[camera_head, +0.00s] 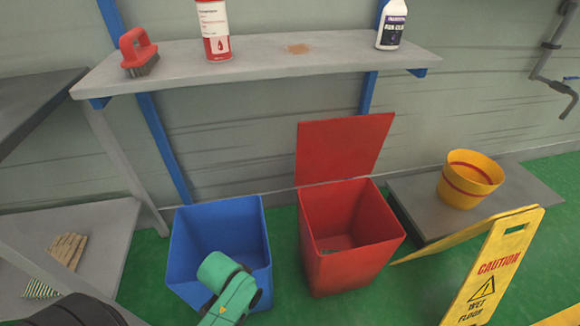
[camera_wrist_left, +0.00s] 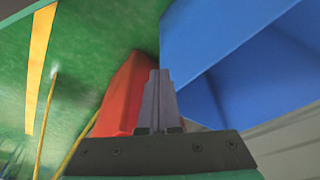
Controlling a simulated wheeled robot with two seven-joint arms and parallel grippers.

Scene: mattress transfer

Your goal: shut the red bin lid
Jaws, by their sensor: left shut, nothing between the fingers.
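The red bin (camera_head: 347,245) stands open on the green floor. Its flat red lid (camera_head: 345,146) is raised nearly upright at the bin's back edge, in front of the wall. The bin's inside shows, with something small and dark at the bottom. My left arm's green wrist is over the front of the blue bin, left of the red bin; its fingertips are hidden in the head view. In the left wrist view my left gripper (camera_wrist_left: 157,80) is shut and empty, with part of the red bin (camera_wrist_left: 122,95) behind it. My right gripper is in neither view.
The blue bin (camera_head: 190,235) stands close left of the red one; it also fills the upper right of the wrist view (camera_wrist_left: 220,35). A yellow caution sign (camera_head: 490,270) and a low grey platform (camera_head: 520,195) with a yellow bucket (camera_head: 469,180) are at right. A shelf (camera_head: 270,60) hangs above.

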